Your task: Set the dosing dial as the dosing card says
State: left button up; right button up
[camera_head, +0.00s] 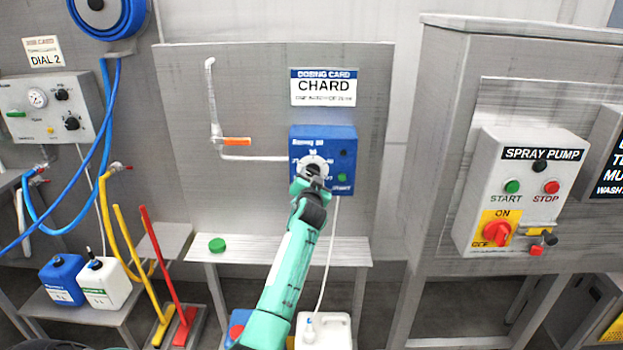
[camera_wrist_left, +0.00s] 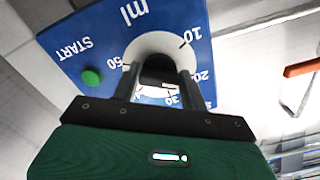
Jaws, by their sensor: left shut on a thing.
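The dosing card (camera_head: 323,88) hangs on the grey panel and reads CHARD. The small line under that word is too blurred to read. Below it is the blue dosing box (camera_head: 345,134), with a round pale dial (camera_head: 311,162) partly hidden by my left gripper (camera_head: 312,174). In the left wrist view my left gripper (camera_wrist_left: 160,84) is shut on the dial's dark knob (camera_wrist_left: 157,66). The scale around it shows 10, 20, 30 and 50 ml. A dark mark (camera_wrist_left: 186,44) is on the pale ring near 10. The green START button (camera_wrist_left: 91,77) is beside the dial. My right gripper is not in view.
A pipe with an orange-handled valve (camera_head: 236,141) is left of the box, above a shelf (camera_head: 280,248) with a green lid (camera_head: 217,244). The spray pump box (camera_head: 518,190) is at right. A wall box with a gauge (camera_head: 50,108) and a DIAL 2 card are at left.

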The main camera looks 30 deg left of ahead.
pick_arm(q)
jog(key=o, duration=1)
jog(key=b+v, duration=0.3)
jog(key=v, duration=1)
jog(key=shift+s+d+b, duration=0.25)
jog(key=shift+b, duration=0.1)
